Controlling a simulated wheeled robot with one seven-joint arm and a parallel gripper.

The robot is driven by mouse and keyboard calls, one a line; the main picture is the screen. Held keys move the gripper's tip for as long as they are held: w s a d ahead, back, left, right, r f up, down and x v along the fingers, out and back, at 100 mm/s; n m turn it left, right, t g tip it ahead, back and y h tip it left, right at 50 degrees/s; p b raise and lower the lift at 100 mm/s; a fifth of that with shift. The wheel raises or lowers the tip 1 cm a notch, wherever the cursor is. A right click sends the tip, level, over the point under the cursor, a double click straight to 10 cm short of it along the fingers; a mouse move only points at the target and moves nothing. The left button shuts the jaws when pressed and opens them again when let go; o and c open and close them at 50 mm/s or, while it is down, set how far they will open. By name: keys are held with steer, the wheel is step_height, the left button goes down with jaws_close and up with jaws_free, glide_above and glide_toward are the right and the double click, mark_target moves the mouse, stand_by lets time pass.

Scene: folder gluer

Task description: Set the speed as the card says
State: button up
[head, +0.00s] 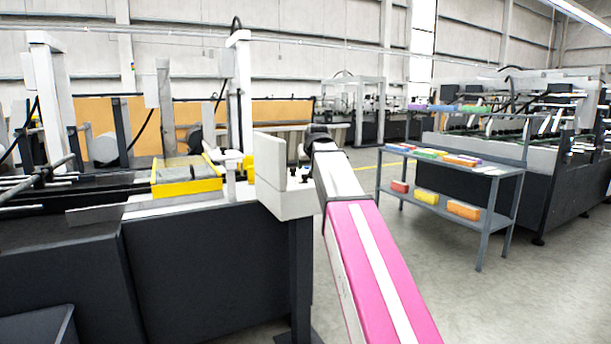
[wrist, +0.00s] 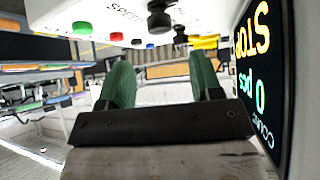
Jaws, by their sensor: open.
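A white control panel (wrist: 100,12) fills the top of the wrist view, upside down, with part of a SPEED label. A black knob (wrist: 159,18) sticks out of it near that label. My gripper (wrist: 158,60) is open, its two green fingers pointing towards the panel's knobs. The near knob shows above the gap between the fingertips, apart from them. A dark screen (wrist: 262,80) at the right reads STOP and 0 pcs. In the head view the panel box (head: 283,190) stands beside the end of my arm, and my fingers are hidden. I cannot make out a speed card.
The yellow-edged machine bed (head: 187,178) lies left of the panel. A grey cart (head: 480,225) with coloured boxes stands at the right. Floor between is clear.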

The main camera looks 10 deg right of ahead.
mark_target(305, 178)
steer(key=x, duration=0.7)
steer(key=shift+w+f, duration=0.3)
steer(key=c, duration=0.9)
